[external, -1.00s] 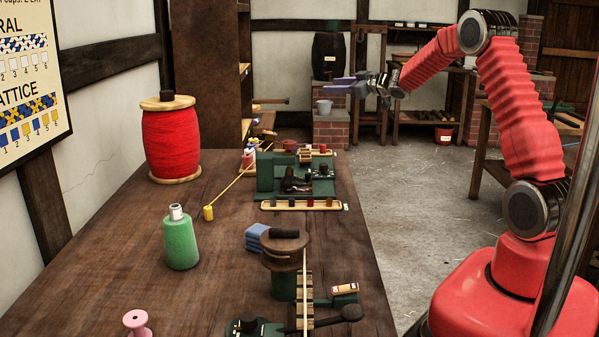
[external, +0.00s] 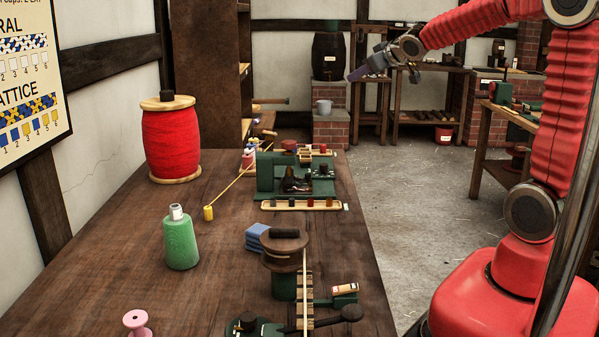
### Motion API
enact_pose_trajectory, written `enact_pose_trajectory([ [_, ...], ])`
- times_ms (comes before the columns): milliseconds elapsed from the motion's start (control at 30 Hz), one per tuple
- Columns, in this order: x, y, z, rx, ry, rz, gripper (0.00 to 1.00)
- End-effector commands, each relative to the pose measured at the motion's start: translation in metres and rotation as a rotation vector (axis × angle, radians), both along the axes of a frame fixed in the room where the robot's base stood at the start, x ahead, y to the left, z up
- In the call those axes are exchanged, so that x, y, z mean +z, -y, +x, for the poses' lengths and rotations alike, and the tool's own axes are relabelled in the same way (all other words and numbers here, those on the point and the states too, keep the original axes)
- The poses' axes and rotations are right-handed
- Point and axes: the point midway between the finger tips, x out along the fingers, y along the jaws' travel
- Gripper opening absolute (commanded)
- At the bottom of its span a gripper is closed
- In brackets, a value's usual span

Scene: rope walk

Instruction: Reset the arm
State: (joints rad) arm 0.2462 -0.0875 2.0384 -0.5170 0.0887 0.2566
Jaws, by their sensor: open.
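My gripper (external: 367,71) is in the upper middle of the external view, at the end of my raised red arm (external: 480,22). It is held in the air, beyond and above the far right end of the workbench. It points left and a little down. I see nothing between its fingers, and it touches nothing. The arm rises from the red base at the right and bends back over to the left.
The wooden workbench (external: 110,270) carries a red spool (external: 171,140), a green bottle (external: 180,243), a pink spool (external: 136,321), blue blocks (external: 257,237) and green rope-making fixtures (external: 265,172). A barrel (external: 328,57) stands on brick behind the gripper. The floor (external: 410,200) between bench and base is clear.

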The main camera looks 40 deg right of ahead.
Motion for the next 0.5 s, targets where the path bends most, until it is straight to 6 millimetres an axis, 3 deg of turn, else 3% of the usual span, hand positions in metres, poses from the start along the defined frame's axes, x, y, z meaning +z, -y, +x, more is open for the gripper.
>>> enact_pose_trajectory([
  [233,-0.012,-0.035,-0.070,-0.031,-0.115,0.058,0.43],
  [500,-0.039,-0.075,-0.150,-0.031,-0.259,0.134,0.43],
])
